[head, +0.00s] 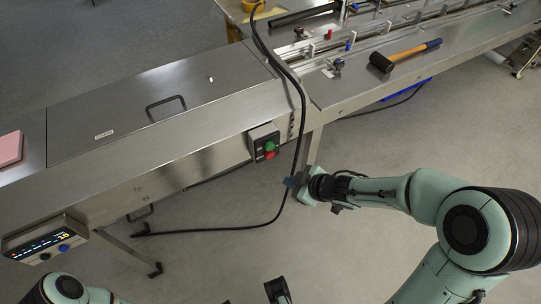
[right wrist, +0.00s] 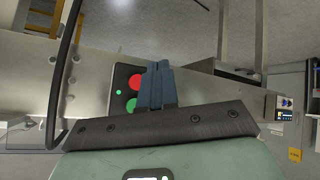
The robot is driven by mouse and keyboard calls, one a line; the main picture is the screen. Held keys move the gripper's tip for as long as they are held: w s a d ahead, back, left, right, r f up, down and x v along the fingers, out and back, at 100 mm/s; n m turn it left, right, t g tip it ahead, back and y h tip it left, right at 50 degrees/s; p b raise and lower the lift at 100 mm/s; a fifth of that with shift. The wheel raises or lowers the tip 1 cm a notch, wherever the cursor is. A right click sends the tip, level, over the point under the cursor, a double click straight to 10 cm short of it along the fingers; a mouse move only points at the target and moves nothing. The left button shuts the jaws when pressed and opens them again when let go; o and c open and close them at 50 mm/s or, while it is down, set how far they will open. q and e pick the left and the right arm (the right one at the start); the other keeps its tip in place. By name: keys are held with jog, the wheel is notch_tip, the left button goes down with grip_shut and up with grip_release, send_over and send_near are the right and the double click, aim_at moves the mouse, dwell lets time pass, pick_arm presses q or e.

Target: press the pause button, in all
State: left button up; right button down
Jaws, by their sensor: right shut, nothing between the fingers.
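A dark button box (head: 257,145) sits on the front side of the steel machine, with a green button (head: 270,146) and a red button (head: 270,156). The red button (right wrist: 135,82) and green button (right wrist: 131,105) also show in the right wrist view, partly covered by my fingers. No label is readable, so I cannot tell which is the pause button. My right gripper (head: 290,182) is shut and empty, below and slightly right of the box in the head view, apart from it. Its blue-grey fingers (right wrist: 157,86) stand together in the wrist view.
A black cable (head: 303,110) hangs just right of the box and loops along the floor. A lit control panel (head: 45,240) is on the machine's left front. A mallet (head: 405,54) lies on the conveyor side at the right. Open floor lies in front.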

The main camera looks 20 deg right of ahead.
aim_at(270, 155)
jog(key=w+p, duration=0.1)
jog(key=w, duration=0.6)
jog(key=shift+a, duration=0.3)
dwell(1.7)
jog(key=shift+w+p, duration=0.4)
jog(key=shift+w, duration=0.4)
dwell(0.6)
jog(key=shift+s, duration=0.85)
jog(key=shift+s, duration=0.1)
